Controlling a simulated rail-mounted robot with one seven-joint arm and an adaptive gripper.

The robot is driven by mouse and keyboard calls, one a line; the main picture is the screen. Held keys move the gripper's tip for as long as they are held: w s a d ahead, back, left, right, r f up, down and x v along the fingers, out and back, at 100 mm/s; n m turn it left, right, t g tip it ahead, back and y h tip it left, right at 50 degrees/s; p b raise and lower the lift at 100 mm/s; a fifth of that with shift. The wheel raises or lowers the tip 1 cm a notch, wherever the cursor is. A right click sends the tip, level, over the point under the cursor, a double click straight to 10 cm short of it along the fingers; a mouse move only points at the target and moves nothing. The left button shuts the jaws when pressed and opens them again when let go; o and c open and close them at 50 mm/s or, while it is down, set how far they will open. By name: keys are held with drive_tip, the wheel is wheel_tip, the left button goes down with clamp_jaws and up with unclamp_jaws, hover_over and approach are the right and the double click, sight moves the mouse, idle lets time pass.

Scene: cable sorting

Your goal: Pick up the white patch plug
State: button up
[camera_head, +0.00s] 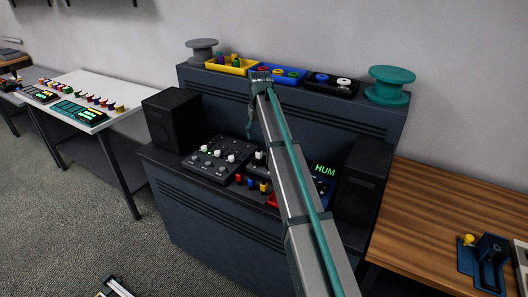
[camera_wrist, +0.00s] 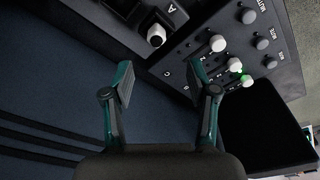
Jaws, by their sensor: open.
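A white-ended plug (camera_wrist: 156,36), which looks like the white patch plug, stands in a dark box marked "A" at the top of the wrist view. My gripper (camera_wrist: 161,79) is open and empty, its two teal-and-grey fingers spread wide. The plug appears beyond the fingertips, roughly in line with the gap between them and not touched. In the head view a small whitish piece (camera_head: 259,155) shows just left of my arm, beside the mixer; I cannot tell if it is the same plug. My arm hides much of that area.
A mixer (camera_head: 209,158) with white knobs lies left of my arm; its knobs (camera_wrist: 217,43) show close to the right finger. Black speakers (camera_head: 172,120) flank the console. Coloured plugs (camera_head: 251,183) stand along its front. Yellow (camera_head: 232,70) and other trays line the upper shelf.

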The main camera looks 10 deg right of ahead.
sight(259, 150)
drive_tip(key=f, duration=0.3)
drive_tip(key=f+p, duration=0.1)
drive_tip(key=f, duration=0.1)
drive_tip(key=shift+w+d+f, duration=0.1)
drive_tip(key=shift+w+d, duration=0.2)
drive_tip(key=shift+w+a+f+p, duration=0.15)
drive_tip(key=shift+f+p, duration=0.25)
drive_tip(key=shift+f, duration=0.5)
drive_tip(key=shift+w+d+f+p, duration=0.1)
drive_tip(key=shift+w+f+p, duration=0.25)
drive_tip(key=shift+f, duration=0.5)
drive_tip(key=shift+w+a+f+p, duration=0.1)
drive_tip(key=shift+f+p, duration=0.4)
drive_tip(key=shift+f, duration=0.4)
drive_tip(key=shift+c, duration=0.3)
clamp_jaws()
